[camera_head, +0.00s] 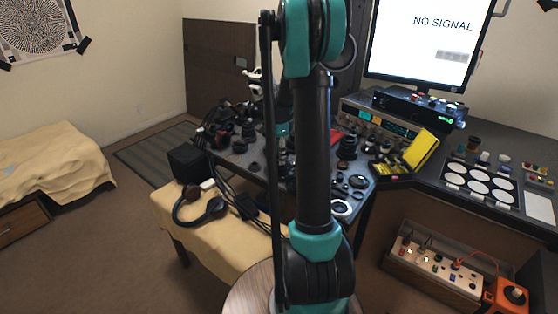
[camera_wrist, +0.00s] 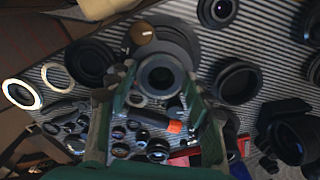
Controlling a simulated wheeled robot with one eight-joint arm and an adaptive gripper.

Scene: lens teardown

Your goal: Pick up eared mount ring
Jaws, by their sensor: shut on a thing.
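My gripper (camera_wrist: 160,88) shows in the wrist view with one green finger on each side of a dark round ring. It is shut on this ring, which I take to be the eared mount ring (camera_wrist: 177,70). The ring faces the camera, and a smaller round opening shows in its middle. Its ears are hard to make out against the fingertips. A larger dark round part lies behind it. In the head view my arm covers much of the table, and I cannot make out the ring there.
The striped mat (camera_wrist: 262,60) carries many dark lens parts. A black ring (camera_wrist: 92,62) and a round barrel (camera_wrist: 237,82) lie to either side. Pale rings (camera_wrist: 22,94) lie at the left. A monitor (camera_head: 425,45) and a yellow case (camera_head: 421,149) stand at the right.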

